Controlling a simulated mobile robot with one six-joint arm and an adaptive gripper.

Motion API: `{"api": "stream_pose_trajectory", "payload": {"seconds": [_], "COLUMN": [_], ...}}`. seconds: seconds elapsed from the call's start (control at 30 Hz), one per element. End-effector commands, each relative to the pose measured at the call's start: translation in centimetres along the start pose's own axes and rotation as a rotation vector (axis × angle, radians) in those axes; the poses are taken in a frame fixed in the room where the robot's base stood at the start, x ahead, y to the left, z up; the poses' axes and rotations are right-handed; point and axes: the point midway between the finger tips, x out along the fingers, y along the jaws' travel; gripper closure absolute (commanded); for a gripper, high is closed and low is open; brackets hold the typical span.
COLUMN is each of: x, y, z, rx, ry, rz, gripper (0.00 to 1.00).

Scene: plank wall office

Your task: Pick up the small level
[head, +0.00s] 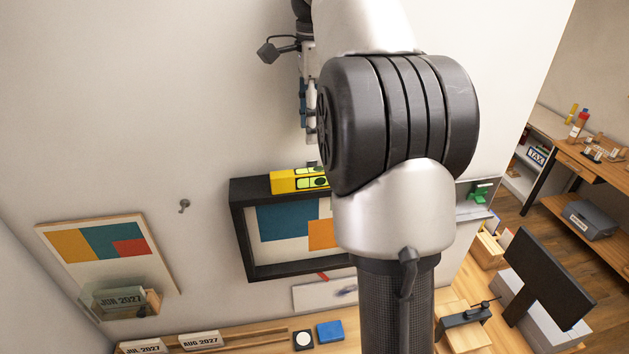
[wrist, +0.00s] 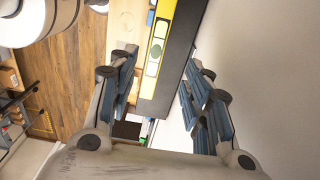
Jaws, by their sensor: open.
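The small level (head: 285,183) is yellow with green vials and lies along the top edge of a black picture frame (head: 240,225) on the wall. Its right part is hidden behind my arm in the head view. In the wrist view the level (wrist: 154,68) shows between my fingers, beside the dark frame edge (wrist: 176,62). My gripper (wrist: 162,62) is open, with one finger on each side of the level and frame. In the head view my gripper (head: 308,125) is partly hidden by my arm and points down, above the level. I see no contact.
A small hook (head: 184,205) is on the wall at left, above a leaning picture (head: 75,240). The wall is close beside my right finger in the wrist view.

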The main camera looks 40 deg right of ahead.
Motion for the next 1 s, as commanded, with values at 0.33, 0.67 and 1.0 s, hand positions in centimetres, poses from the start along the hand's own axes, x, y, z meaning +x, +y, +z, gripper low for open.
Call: {"api": "stream_pose_trajectory", "payload": {"seconds": [0.33, 0.67, 1.0], "x": [6.2, 9.3, 12.0], "y": [0.0, 0.6, 0.6], "z": [0.0, -0.2, -0.3], "rx": [-0.002, -0.002, -0.002], "ry": [0.000, 0.000, 0.000], "rz": [-0.001, 0.002, -0.002], "gripper": [0.55, 0.55, 0.55]}}
